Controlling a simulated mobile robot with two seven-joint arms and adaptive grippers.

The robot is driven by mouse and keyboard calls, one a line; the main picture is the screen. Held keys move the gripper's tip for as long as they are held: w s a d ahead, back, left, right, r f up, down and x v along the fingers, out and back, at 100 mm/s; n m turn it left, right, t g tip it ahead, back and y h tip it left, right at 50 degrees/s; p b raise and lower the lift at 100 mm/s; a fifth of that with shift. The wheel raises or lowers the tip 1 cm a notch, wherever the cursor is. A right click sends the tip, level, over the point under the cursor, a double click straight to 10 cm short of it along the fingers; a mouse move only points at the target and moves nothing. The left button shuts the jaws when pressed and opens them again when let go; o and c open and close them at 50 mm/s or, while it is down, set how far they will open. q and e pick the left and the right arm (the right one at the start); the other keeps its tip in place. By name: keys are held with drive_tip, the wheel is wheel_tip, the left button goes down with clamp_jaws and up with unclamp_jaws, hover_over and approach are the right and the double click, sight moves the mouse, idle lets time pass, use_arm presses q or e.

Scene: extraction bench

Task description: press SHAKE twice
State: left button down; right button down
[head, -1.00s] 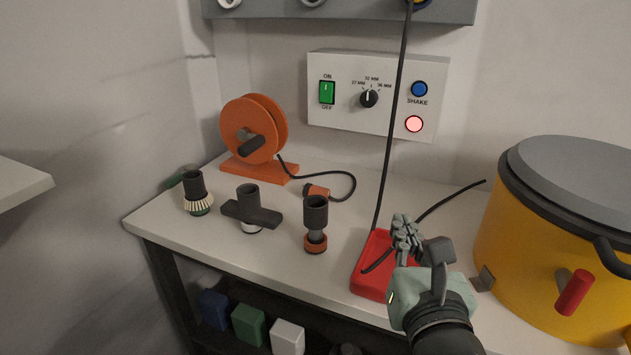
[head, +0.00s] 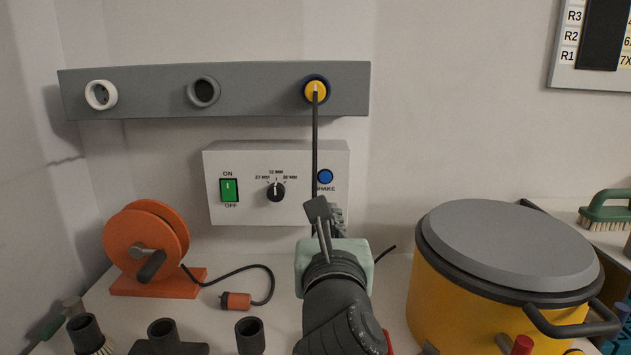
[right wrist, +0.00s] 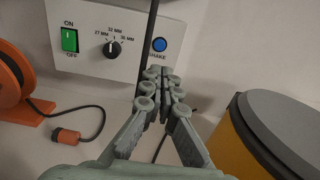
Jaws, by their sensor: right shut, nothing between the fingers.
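The blue SHAKE button (head: 325,177) is on the right side of the white control box (head: 240,214) on the wall. It also shows in the right wrist view (right wrist: 159,45), just beyond my fingertips. My right gripper (head: 330,212) is shut and empty, in front of the box's lower right part and below the button. In the right wrist view its fingers (right wrist: 160,78) are together and appear apart from the button. My gripper hides the box's lower right corner, where the round light was. The green ON/OFF switch (head: 229,190) and the size knob (head: 276,192) are left of the button. My left gripper is not in view.
A black cable hangs from the yellow plug (head: 316,91) on the grey rail (head: 255,75), passing just left of the button. The yellow pot (head: 450,305) stands right. An orange reel (head: 150,240) stands left, with several dark fittings in front.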

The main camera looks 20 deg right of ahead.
sight(325, 178)
drive_tip(key=x, duration=1.3)
drive_tip(key=shift+f, duration=0.1)
drive_tip(key=shift+w+d, duration=0.15)
drive_tip(key=shift+w, duration=0.3)
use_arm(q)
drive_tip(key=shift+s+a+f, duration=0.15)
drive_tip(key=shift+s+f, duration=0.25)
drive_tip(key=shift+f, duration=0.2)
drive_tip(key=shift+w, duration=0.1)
